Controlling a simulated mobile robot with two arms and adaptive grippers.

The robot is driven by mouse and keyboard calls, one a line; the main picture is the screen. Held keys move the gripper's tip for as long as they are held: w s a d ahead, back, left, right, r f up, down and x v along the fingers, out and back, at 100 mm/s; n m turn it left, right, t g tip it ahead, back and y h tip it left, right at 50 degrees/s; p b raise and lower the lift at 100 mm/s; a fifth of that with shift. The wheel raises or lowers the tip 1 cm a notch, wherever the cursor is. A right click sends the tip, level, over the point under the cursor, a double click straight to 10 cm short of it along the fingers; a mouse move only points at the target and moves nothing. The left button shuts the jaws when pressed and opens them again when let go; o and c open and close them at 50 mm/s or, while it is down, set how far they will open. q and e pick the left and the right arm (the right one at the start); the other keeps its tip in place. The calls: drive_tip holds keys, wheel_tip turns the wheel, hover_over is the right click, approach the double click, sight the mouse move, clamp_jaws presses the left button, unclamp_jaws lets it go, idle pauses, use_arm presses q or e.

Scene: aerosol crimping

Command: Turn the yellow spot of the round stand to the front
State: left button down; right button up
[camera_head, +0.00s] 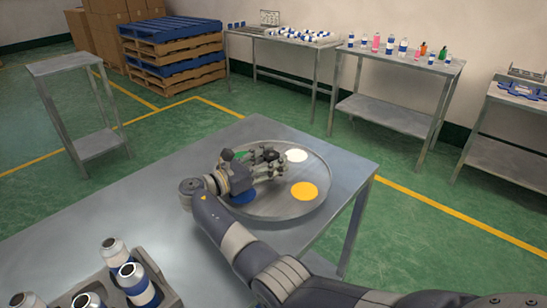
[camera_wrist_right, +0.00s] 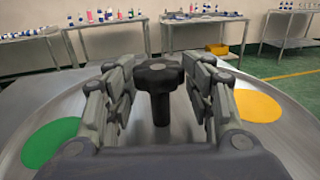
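The round grey stand (camera_head: 276,203) lies on the metal table, with a yellow spot (camera_head: 304,191) on its right, near side in the head view. Its white spot (camera_head: 296,155) is at the far right, the green spot (camera_head: 239,155) at the far left, and the blue spot (camera_head: 243,197) at the near left, partly covered by my arm. My right gripper (camera_head: 272,157) is over the stand. In the wrist view its open fingers stand on both sides of the black knob (camera_wrist_right: 160,90), with small gaps visible. The yellow spot (camera_wrist_right: 257,106) is right of them, green (camera_wrist_right: 50,143) left. My left gripper is not in view.
A grey crate (camera_head: 172,300) with several blue-and-white cans sits on the table (camera_head: 180,150) at the near left. Benches with bottles and cans (camera_head: 400,115), blue and wooden pallets (camera_head: 172,50) and a small empty side table (camera_head: 70,65) stand farther off.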

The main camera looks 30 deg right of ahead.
drive_tip(key=shift+a+r, duration=0.15)
drive_tip(key=shift+r, duration=0.1)
drive_tip(key=a, duration=0.5)
drive_tip(key=s+a, duration=0.1)
drive_tip(key=a, duration=0.1)
drive_tip(key=shift+a, duration=0.15)
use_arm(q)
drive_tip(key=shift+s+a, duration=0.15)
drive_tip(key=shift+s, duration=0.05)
